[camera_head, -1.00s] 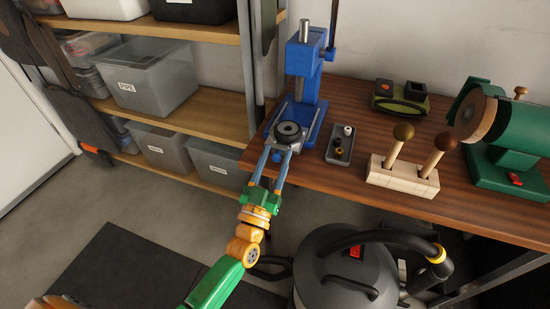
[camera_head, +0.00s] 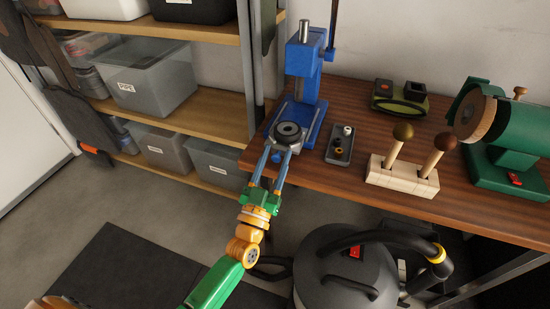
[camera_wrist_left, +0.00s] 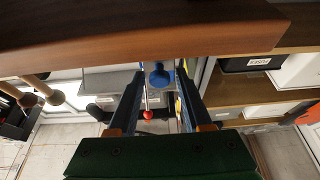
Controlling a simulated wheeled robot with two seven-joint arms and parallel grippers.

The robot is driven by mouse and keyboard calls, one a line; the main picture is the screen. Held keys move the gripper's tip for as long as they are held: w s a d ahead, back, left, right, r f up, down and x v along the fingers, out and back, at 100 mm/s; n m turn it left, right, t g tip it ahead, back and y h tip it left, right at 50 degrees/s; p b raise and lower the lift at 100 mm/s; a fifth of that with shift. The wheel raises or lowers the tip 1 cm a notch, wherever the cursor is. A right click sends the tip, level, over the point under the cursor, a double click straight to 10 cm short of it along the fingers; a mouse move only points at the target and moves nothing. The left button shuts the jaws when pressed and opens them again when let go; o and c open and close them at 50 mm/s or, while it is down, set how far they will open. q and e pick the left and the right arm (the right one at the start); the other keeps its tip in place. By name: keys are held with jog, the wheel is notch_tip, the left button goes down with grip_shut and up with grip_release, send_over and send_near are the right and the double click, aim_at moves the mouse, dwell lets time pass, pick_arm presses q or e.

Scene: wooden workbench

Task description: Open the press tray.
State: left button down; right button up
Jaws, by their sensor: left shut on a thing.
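The blue press (camera_head: 303,62) stands at the left end of the workbench. Its grey metal press tray (camera_head: 299,146) lies low at the front of the press, at the bench edge, with a black round disc (camera_head: 288,131) on it. A blue knob (camera_head: 276,157) sticks out from the tray's front; it also shows in the left wrist view (camera_wrist_left: 160,76). My left gripper (camera_head: 279,153) reaches up from below the bench edge and is shut on this knob, one finger on each side. The exact contact is hard to see. My right gripper is not in view.
A small grey tray (camera_head: 340,146) with little parts lies right of the press. Further right are a wooden block with two ball-topped pegs (camera_head: 400,176) and a green grinder (camera_head: 512,125). A shelf with bins (camera_head: 150,76) stands left. A vacuum (camera_head: 345,270) stands below the bench.

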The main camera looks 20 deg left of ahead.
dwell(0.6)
pick_arm(q)
jog(key=shift+w, duration=0.65)
jog(key=c, duration=0.7)
grip_release()
jog(key=v, duration=0.7)
jog(key=shift+s+f, duration=0.1)
